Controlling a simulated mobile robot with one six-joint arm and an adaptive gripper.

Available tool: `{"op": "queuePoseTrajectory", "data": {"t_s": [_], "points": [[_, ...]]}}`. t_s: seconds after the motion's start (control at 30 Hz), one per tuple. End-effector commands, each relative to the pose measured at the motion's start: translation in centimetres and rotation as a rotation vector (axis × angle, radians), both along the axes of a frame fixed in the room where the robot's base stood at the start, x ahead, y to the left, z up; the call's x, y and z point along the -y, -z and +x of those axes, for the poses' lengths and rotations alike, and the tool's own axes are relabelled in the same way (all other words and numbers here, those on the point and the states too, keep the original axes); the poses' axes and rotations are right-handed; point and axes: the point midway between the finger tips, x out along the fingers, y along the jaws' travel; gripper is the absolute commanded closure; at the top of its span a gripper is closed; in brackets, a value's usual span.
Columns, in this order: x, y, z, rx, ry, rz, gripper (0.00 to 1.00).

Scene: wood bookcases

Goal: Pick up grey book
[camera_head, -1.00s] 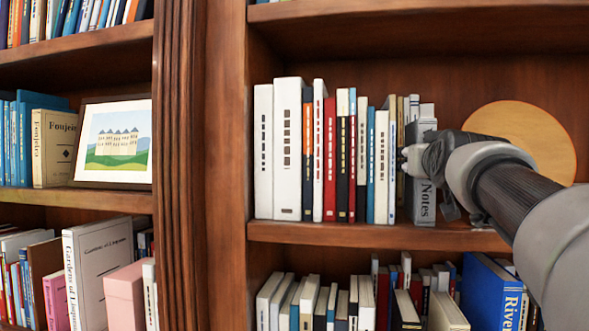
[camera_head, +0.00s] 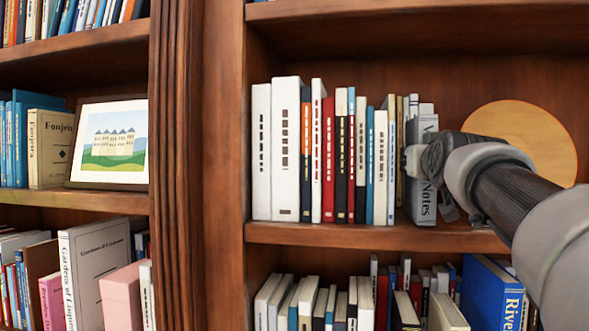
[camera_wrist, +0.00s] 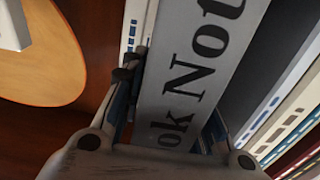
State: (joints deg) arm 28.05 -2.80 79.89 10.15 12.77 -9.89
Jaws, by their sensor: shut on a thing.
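The grey book (camera_head: 423,196), marked "Notes" on its spine, stands upright at the right end of the row on the middle shelf. My gripper (camera_head: 418,163) reaches it from the right and covers part of its spine in the head view. In the wrist view the grey book (camera_wrist: 190,75) lies between the two fingers of my gripper (camera_wrist: 172,108), which are shut on it. The book's lower part is hidden by the gripper in the wrist view.
A row of upright books (camera_head: 330,160) stands directly left of the grey book. A round wooden disc (camera_head: 525,135) leans at the back of the shelf to the right. The shelf board (camera_head: 350,234) runs below, with more books (camera_head: 340,305) under it.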

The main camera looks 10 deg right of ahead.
Motion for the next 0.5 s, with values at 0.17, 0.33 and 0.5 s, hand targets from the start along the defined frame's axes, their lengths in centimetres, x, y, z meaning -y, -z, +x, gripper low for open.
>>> {"op": "queuePoseTrajectory", "data": {"t_s": [0.17,0.33,0.5], "points": [[0.0,-0.5,0.0,0.003,0.0,-0.001,1.0],[0.0,-2.4,0.0,0.003,0.0,-0.003,1.0],[0.0,-5.6,0.0,0.003,0.0,-0.003,1.0]]}}
